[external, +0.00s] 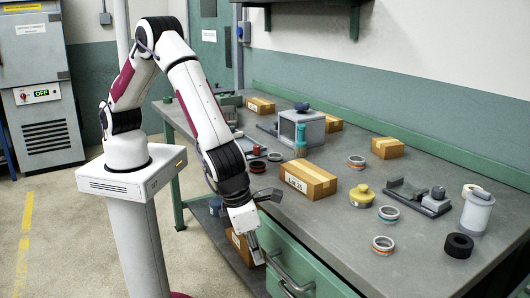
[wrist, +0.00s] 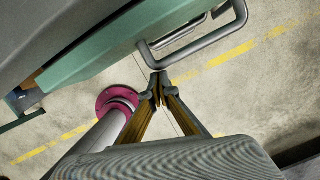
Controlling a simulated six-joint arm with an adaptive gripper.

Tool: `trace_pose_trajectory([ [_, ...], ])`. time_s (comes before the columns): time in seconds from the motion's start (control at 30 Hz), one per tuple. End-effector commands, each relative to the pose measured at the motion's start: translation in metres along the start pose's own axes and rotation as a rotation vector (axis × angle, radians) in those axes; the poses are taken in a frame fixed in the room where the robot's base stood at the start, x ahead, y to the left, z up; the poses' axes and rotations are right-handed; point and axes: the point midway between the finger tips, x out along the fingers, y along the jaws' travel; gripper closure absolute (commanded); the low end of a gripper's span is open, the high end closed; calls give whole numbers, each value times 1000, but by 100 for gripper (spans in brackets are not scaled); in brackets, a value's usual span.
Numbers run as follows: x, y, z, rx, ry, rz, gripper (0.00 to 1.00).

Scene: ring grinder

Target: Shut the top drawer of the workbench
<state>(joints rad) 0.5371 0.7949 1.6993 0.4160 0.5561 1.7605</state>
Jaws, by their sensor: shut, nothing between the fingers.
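The workbench (external: 345,225) has a grey top and green sides. Its green drawer front (external: 303,268) is at the near edge, partly cut off by the frame; how far the drawer stands out is hard to tell. A grey bar handle (external: 281,268) is on the front, and handle bars also show in the wrist view (wrist: 205,42). My gripper (external: 259,258) hangs low outside the bench's front side, by the left end of the handle. In the wrist view, its fingertips (wrist: 158,86) meet, empty, close to the handle's end; contact is unclear.
On the bench top are a labelled cardboard box (external: 307,181), a grey machine (external: 302,129), a yellow part (external: 362,196), several rings and a white canister (external: 477,211). A box (external: 240,246) sits below the bench. Floor at the left is clear.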

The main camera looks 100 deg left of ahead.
Motion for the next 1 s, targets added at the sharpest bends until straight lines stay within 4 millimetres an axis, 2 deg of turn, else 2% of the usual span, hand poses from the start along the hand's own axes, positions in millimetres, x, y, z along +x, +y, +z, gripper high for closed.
trace_pose_trajectory([
  [0.27,2,2,6,-2,0,1,100],
  [0.6,11,14,43,-2,0,2,100],
  [1.0,12,15,50,-2,-4,-1,100],
])
